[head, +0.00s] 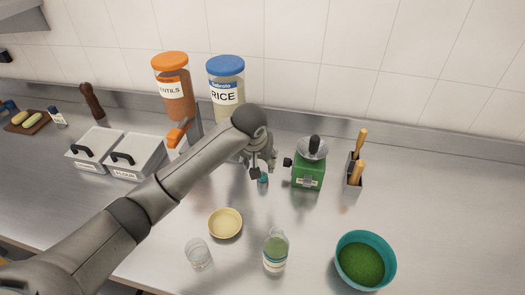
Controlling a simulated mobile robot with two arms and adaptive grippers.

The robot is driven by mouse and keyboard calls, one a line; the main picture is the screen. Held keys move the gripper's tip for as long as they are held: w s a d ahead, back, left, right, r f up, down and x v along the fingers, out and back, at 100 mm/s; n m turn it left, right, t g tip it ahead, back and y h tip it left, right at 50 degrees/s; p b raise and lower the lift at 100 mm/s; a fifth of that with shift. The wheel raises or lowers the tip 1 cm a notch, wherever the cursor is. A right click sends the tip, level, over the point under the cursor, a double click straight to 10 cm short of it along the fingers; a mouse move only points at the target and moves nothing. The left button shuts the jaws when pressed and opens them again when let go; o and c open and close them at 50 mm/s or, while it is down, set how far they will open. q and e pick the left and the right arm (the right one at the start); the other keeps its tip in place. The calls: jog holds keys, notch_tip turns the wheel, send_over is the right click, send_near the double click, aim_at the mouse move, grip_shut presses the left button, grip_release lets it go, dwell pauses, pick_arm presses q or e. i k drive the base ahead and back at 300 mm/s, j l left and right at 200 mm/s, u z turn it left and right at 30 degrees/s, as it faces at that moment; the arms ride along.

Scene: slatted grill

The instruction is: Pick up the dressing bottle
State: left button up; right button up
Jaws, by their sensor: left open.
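A clear bottle with green contents and a pale label (275,252), which looks like the dressing bottle, stands upright on the steel counter at the front middle. My left arm reaches in from the lower left. My left gripper (262,167) points down over the counter behind the bottle, well apart from it, and is open. A small teal-topped item (263,180) shows just below the fingers; whether they touch it cannot be told. My right gripper is not in view.
A green grinder (308,168) and a utensil holder (354,177) stand right of my gripper. A rice jar (226,92) and a lentils jar (174,92) stand behind. A yellow bowl (225,223), a glass (198,253) and a teal bowl (342,249) flank the bottle. The far right counter is clear.

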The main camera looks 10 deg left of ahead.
aim_at(277, 245)
jog(key=k, duration=1.5)
